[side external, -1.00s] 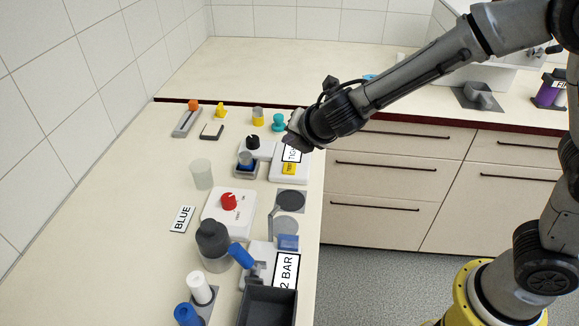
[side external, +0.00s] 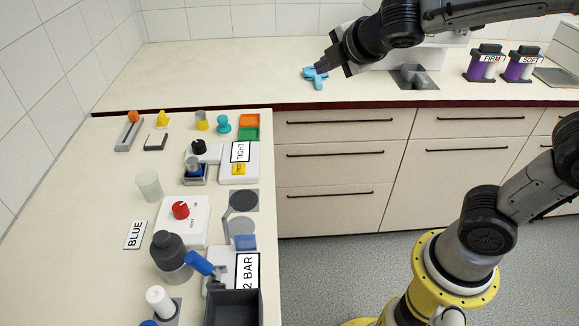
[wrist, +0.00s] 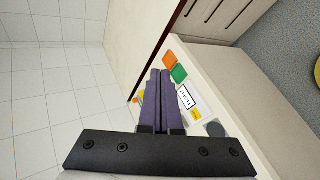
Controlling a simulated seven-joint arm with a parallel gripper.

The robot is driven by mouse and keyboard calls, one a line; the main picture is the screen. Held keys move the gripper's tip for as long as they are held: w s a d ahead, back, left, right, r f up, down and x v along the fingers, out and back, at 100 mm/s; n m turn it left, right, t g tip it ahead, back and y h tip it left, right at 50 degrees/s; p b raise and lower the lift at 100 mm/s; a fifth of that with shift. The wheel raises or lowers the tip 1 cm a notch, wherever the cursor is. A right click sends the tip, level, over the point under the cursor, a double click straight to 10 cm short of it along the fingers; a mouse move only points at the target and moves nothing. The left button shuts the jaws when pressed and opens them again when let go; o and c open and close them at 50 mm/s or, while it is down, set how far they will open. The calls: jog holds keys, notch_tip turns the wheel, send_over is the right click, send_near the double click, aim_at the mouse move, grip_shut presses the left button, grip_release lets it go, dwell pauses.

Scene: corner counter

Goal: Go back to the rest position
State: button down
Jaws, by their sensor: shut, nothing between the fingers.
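The wrist view looks over the edge of the left counter.
The left counter (side external: 95,200) holds a red-knob box (side external: 180,222), a dark bottle (side external: 170,255), a grey bin (side external: 232,308) and a TIGHT-labelled device (side external: 240,170). FIRM (side external: 486,62) and SOFT (side external: 521,64) purple items stand at the back right. Open floor lies between.

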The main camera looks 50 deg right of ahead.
jog(key=s+d+f+m+g, duration=0.1)
jog(key=s+d+m+g, duration=0.15)
jog(key=s+m, duration=0.9)
jog(key=s+a+f+m+g+y, duration=0.1)
jog(key=s+a+f+m+y, duration=0.2)
jog(key=s, duration=0.6)
notch_tip(320, 180, down, 3)
jog(key=shift+s+a+r+g+y, duration=0.1)
jog(key=shift+s+a+g+y, duration=0.3)
jog(key=shift+a, duration=0.7)
jog(key=shift+w+m, duration=0.15)
jog(key=shift+m, duration=0.1)
dwell(0.9)
